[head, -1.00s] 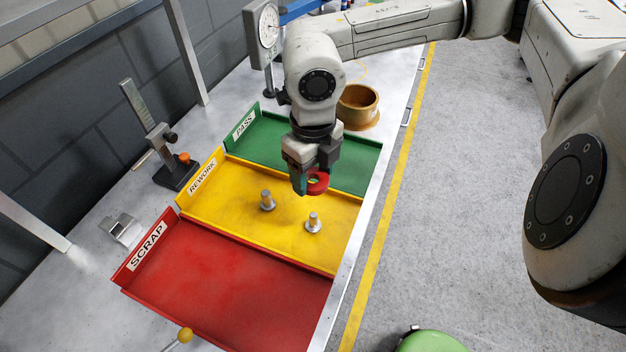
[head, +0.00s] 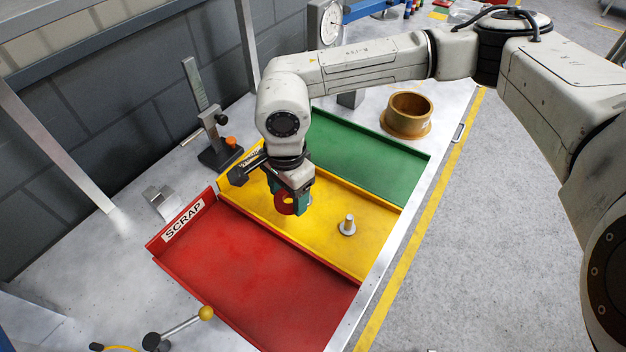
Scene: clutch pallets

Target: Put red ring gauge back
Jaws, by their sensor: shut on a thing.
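The red ring gauge (head: 284,204) is held in my gripper (head: 290,202), which is shut on it and points down over the yellow tray (head: 377,218), near its border with the red tray (head: 262,268). Whether the ring touches anything below is hard to tell. A grey flanged metal pin (head: 347,226) stands upright in the yellow tray, to the right of the gripper. A second metal pin shows only in part beside the gripper, mostly hidden. My arm also covers most of the rework label.
The green tray (head: 372,154) is empty where it shows. A brass-coloured bushing (head: 408,114) stands at the back right. A height gauge (head: 212,135), a small metal block (head: 162,202) and a yellow-knobbed lever (head: 205,314) are left of and in front of the trays. The red tray is empty.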

